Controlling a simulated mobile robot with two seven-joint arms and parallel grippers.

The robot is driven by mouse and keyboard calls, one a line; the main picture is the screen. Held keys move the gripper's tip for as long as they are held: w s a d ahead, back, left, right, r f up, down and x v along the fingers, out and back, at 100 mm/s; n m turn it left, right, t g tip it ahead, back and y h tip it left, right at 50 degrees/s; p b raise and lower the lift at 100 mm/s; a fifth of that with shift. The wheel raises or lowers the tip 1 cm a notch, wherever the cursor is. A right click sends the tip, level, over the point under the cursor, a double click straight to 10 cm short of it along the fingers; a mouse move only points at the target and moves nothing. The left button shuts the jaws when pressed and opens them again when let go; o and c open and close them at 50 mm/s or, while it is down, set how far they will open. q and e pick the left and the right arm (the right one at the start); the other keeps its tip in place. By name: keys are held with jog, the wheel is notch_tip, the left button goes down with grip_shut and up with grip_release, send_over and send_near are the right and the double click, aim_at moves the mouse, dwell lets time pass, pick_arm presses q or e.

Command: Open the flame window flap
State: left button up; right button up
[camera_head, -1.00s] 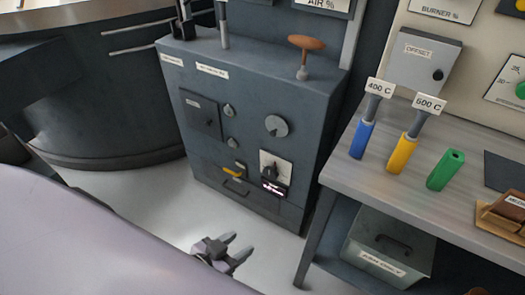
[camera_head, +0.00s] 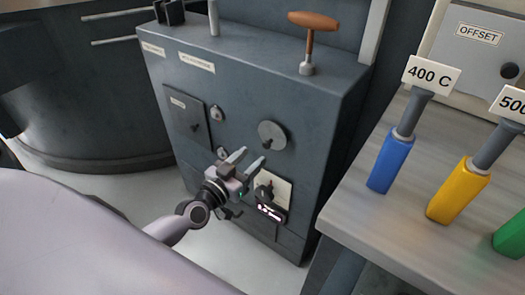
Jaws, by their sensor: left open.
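A small dark square flap (camera_head: 183,122) with a tiny label, too small to read, and a small knob is on the front of the grey cabinet (camera_head: 330,125). It lies flat against the panel and looks shut. My left gripper (camera_head: 249,160) is open and empty in front of the cabinet, to the right of and below the flap. Its two fingers point up and right toward the round dial (camera_head: 272,135), and I see no contact. It hides part of the lower front panel. My right gripper is not in view.
A T-handle (camera_head: 312,40) stands on the cabinet top. A lit display (camera_head: 270,212) sits low on the front. The bench at right (camera_head: 375,225) holds a blue-handled tool (camera_head: 391,160) and a yellow one (camera_head: 459,190). Floor at left is clear.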

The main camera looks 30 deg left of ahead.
aim_at(265, 146)
pick_arm(q)
jog(key=shift+w+d+b, duration=0.25)
jog(key=shift+w, duration=1.25)
jog(key=shift+w+d+b, duration=0.2)
jog(key=shift+w, duration=1.25)
grip_shut()
